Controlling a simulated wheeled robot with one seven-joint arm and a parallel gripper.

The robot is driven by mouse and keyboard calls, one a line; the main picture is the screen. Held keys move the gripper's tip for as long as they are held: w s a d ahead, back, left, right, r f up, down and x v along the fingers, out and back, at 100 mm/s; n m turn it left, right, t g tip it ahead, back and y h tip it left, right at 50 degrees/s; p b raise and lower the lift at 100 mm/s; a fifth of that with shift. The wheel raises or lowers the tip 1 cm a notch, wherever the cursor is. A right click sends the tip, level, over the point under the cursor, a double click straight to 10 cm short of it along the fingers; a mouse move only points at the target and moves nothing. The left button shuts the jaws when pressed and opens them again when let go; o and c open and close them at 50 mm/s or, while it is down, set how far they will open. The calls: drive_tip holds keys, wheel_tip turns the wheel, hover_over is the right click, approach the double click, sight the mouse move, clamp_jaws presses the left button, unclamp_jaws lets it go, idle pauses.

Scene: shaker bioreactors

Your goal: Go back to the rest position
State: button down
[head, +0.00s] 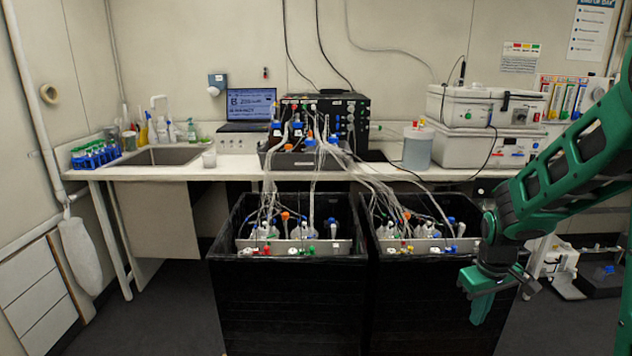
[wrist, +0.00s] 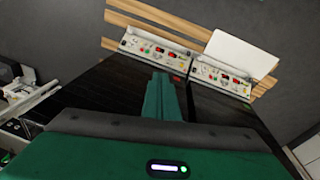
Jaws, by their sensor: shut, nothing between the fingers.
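My green gripper (head: 482,300) hangs at the right in the head view, in front of the right black shaker box and near its right front edge. Its fingers are closed together with nothing between them. In the wrist view the shut fingers (wrist: 160,98) point toward two control panels, a left one (wrist: 155,48) and a right one (wrist: 222,76), with coloured buttons. My arm comes in from the right edge of the head view, bent at the elbow. The left black shaker box (head: 285,310) and the right black shaker box (head: 420,310) hold bottles with tubes.
A white bench (head: 225,172) runs along the back wall with a sink (head: 160,156), a laptop (head: 248,106) and stacked white instruments (head: 485,145). Tubes hang from the bench into both boxes. A dark device (head: 600,280) stands on the floor at right. Floor at the left front is clear.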

drive_tip(key=s+d+r+m, duration=0.1)
drive_tip(key=s+r+m, duration=0.3)
drive_tip(key=s, duration=0.9)
drive_tip(key=s+d+r+m+g+y, duration=0.1)
drive_tip(key=s+r+m, duration=0.3)
drive_tip(key=s, duration=1)
wheel_tip(320, 180, up, 3)
drive_tip(key=shift+s+d+r+m, duration=0.1)
drive_tip(key=shift+s+d+m, duration=0.1)
drive_tip(key=shift+m, duration=0.1)
drive_tip(key=shift+w+f+g, duration=0.25)
drive_tip(key=shift+w+g, duration=0.05)
drive_tip(key=shift+w, duration=0.35)
drive_tip(key=shift+s, duration=0.1)
